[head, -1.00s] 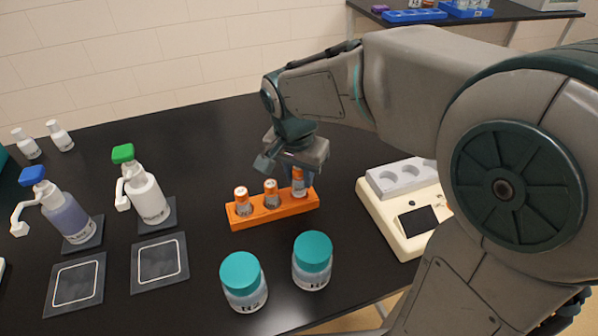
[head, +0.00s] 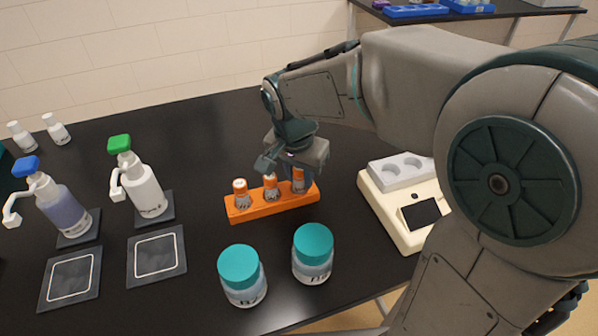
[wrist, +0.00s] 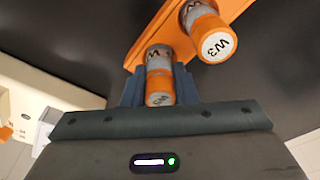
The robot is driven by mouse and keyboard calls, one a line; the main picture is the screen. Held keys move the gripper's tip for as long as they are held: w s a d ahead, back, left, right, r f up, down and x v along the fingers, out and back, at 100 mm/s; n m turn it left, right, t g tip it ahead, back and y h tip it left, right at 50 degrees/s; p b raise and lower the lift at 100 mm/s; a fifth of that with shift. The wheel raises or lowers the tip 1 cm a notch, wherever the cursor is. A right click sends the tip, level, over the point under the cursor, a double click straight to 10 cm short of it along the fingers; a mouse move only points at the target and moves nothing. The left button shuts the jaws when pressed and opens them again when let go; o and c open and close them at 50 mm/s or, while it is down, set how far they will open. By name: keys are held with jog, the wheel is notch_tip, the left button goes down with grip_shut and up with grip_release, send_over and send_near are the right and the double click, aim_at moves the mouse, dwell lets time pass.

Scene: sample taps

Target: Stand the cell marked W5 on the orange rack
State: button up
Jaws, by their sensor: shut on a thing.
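The orange rack (head: 272,209) stands on the black table with three orange-and-grey cells in a row. My gripper (head: 297,172) is over its right end, shut on the right-hand cell (head: 299,184). That cell (wrist: 158,62) is upright between the fingers (wrist: 158,85) in the wrist view, its lower part at the rack (wrist: 160,30). Its mark cannot be read. The middle cell (head: 271,188) is beside it; the wrist view shows a neighbouring cell marked W3 (wrist: 216,45). The left cell (head: 241,194) stands at the rack's other end.
Two teal-lidded jars (head: 242,275) (head: 312,254) stand in front of the rack. A cream device (head: 400,215) with a grey holed block is to the right. Two pump bottles (head: 62,205) (head: 145,190) and dark pads (head: 157,255) are left. Bare table lies behind the rack.

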jog(key=o, duration=1.6)
jog(key=shift+c, duration=0.2)
jog(key=shift+r, duration=0.1)
jog(key=shift+s+a+r+p, duration=0.1)
jog(key=shift+s+r+p, duration=0.05)
jog(key=shift+r+p, duration=0.9)
jog(key=shift+s+a+r+p, duration=0.1)
jog(key=shift+r+p, duration=0.6)
jog(key=shift+r, duration=0.5)
jog(key=shift+s+a+r+p, duration=0.1)
jog(key=shift+s+r+p, duration=0.05)
jog(key=shift+r+p, duration=0.9)
